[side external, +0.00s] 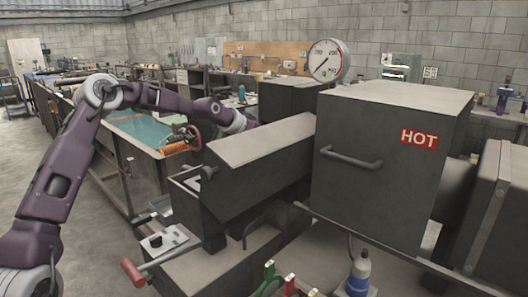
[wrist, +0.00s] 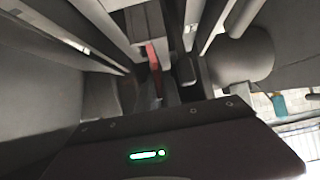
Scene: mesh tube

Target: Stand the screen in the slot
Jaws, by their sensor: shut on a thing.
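In the side view my arm reaches behind the long grey sloped-top housing (side external: 260,140), which hides my gripper and whatever it holds. In the wrist view my gripper (wrist: 170,92) points into a narrow, dark gap between grey metal parts. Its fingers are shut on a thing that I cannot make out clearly. A narrow red part (wrist: 152,55) shows just beyond the fingertips; I cannot tell whether it is what they hold. I cannot pick out the screen or the slot for certain in either view.
A large grey box marked HOT (side external: 390,165), with a bar handle, stands right of the housing. A round gauge (side external: 328,60) stands behind it. A red-ended lever (side external: 132,272) sticks out at front left. A tank of teal liquid (side external: 145,130) lies behind my arm.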

